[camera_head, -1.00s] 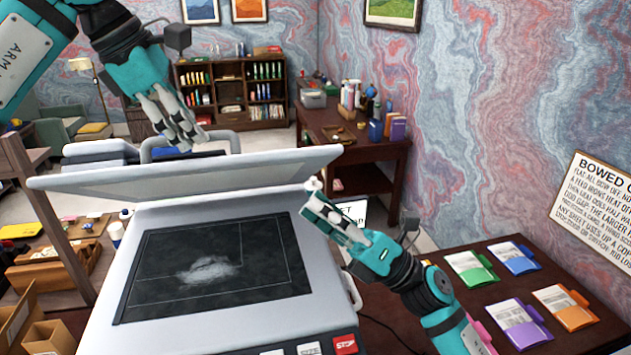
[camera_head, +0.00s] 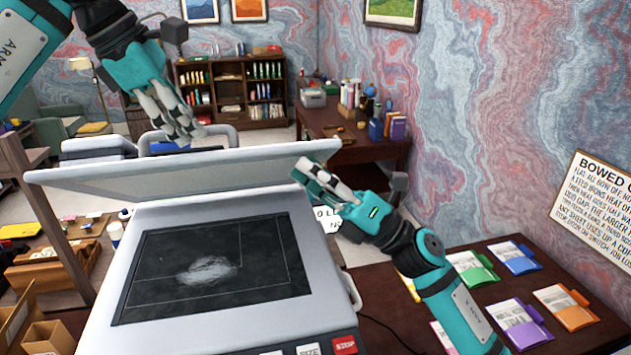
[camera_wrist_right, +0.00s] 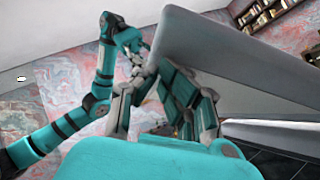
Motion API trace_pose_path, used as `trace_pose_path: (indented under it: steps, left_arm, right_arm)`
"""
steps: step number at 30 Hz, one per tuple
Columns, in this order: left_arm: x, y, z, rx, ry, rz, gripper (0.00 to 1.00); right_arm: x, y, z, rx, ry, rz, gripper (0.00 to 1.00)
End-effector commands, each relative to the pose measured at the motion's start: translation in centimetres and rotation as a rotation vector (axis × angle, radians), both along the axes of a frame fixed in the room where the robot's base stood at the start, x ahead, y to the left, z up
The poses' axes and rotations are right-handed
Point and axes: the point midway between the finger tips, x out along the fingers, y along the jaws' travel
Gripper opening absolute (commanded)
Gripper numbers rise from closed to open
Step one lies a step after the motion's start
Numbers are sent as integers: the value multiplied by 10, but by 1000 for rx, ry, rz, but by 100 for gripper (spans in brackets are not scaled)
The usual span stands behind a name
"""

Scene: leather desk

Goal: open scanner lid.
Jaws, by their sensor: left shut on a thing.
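The scanner (camera_head: 160,340) has a dark glass bed (camera_head: 212,268) with a pale smudge. Its lid (camera_head: 100,184) stands raised at the back, tilted, with the bed uncovered. My right gripper (camera_head: 303,170) is at the lid's right end, its fingertips at the edge. In the right wrist view the fingers (camera_wrist_right: 155,80) meet the lid's corner (camera_wrist_right: 172,45); there is a gap lower between them, but the grip at the tips is unclear. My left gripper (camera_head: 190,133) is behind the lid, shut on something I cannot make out.
A stop button (camera_head: 344,346) is on the scanner's front panel. Several coloured folders (camera_head: 520,258) lie on the desk at the right. Small cardboard boxes (camera_head: 45,337) stand at the lower left. A wooden side desk (camera_head: 350,150) stands behind, by the wall.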

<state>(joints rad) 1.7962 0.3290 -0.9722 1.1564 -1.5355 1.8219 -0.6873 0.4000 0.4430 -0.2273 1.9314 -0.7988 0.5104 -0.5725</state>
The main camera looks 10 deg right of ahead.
Motion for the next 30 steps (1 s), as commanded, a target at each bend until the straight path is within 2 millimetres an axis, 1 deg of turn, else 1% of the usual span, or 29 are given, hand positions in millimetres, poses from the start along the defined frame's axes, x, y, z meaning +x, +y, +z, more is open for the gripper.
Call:
trace_pose_path:
  steps: [1, 7, 8, 12, 26, 30]
  left_arm:
    - [-1, -1, -12, 18, 26, -5, 0]
    - [-2, -1, -13, 22, 30, -8, 0]
    - [-2, -1, -13, 22, 30, -8, 20]
    - [-2, -1, -12, 20, 29, -9, 38]
    - [-3, -1, -7, 13, 22, -11, 38]
    - [-5, 3, 5, 12, 19, -9, 38]
  right_arm:
    - [2, -5, 10, 15, -12, -13, 0]
    - [2, -7, 13, 21, -15, -18, 0]
    - [2, -7, 13, 21, -15, -18, 0]
    - [2, -7, 12, 19, -14, -18, 0]
    - [2, -5, 9, 14, -8, -15, 0]
    - [2, -5, 8, 14, -7, -13, 0]
